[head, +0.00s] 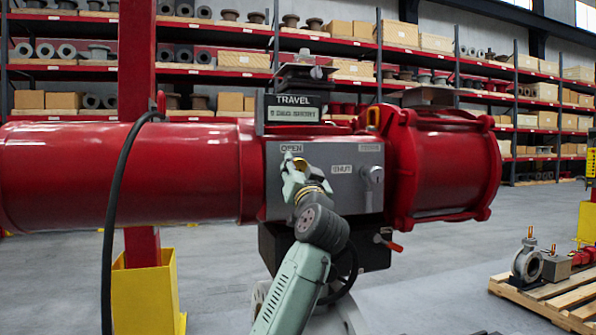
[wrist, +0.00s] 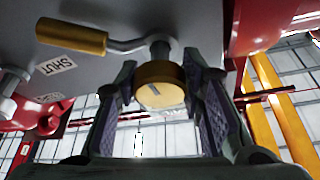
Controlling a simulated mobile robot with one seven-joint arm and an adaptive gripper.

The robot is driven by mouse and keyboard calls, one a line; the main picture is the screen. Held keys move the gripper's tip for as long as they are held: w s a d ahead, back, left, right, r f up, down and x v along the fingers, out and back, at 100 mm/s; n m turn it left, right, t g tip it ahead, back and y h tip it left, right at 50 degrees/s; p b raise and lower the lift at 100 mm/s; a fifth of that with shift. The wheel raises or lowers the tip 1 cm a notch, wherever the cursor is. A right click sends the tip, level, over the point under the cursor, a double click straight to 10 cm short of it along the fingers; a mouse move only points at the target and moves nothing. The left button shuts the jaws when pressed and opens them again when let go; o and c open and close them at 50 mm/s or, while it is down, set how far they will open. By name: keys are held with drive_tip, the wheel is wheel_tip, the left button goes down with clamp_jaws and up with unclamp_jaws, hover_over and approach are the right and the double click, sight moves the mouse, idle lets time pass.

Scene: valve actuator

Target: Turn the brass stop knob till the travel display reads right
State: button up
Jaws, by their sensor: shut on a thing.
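The brass stop knob (wrist: 160,88) sits between the two fingers of my gripper (wrist: 164,92) in the wrist view, and the fingers are shut on its sides. A line marks the knob's face. In the head view my gripper (head: 296,172) is at the grey panel (head: 325,205) below the "OPEN" label, and a bit of the knob (head: 300,164) shows. The travel display (head: 293,114) is above on the red actuator (head: 190,172). Its line seems to say "5 DEG SHORT", but the small text is hard to read.
A lever with a brass-coloured grip (wrist: 72,37) lies close beside the knob in the wrist view. A "SHUT" label (head: 342,169) and a grey key-like handle (head: 372,175) are right of my gripper. A black cable (head: 113,210) hangs at left.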

drive_tip(key=n+y+b, duration=0.1)
drive_tip(key=n, duration=0.2)
drive_tip(key=n+y+b, duration=0.1)
drive_tip(key=n+y, duration=0.1)
drive_tip(key=shift+d+f+n, duration=0.15)
drive_tip(key=shift+d+n, duration=0.05)
drive_tip(key=shift+n, duration=0.2)
drive_tip(key=n+g+y, duration=0.1)
drive_tip(key=n, duration=0.2)
drive_tip(key=n+g+y, duration=0.1)
drive_tip(key=n+y, duration=0.1)
drive_tip(key=n, duration=0.1)
drive_tip(key=shift+r+n, duration=0.2)
drive_tip(key=shift+n, duration=0.1)
drive_tip(key=n+g+y+p, duration=0.1)
drive_tip(key=n, duration=0.2)
drive_tip(key=n+g+y+p, duration=0.1)
drive_tip(key=n, duration=0.2)
drive_tip(key=shift+r+g, duration=0.15)
drive_tip(key=shift+g, duration=0.15)
drive_tip(key=shift+a+n+g+y+p, duration=0.15)
drive_tip(key=shift+n+g+p, duration=0.4)
drive_tip(key=shift+n, duration=0.7)
drive_tip(key=shift+d+n+g+y+p, duration=0.15)
drive_tip(key=shift+n+g+p, duration=0.35)
drive_tip(key=shift+n, duration=0.75)
drive_tip(key=shift+a, duration=0.1)
drive_tip(key=o, duration=1.2)
drive_tip(key=shift+c, duration=0.2)
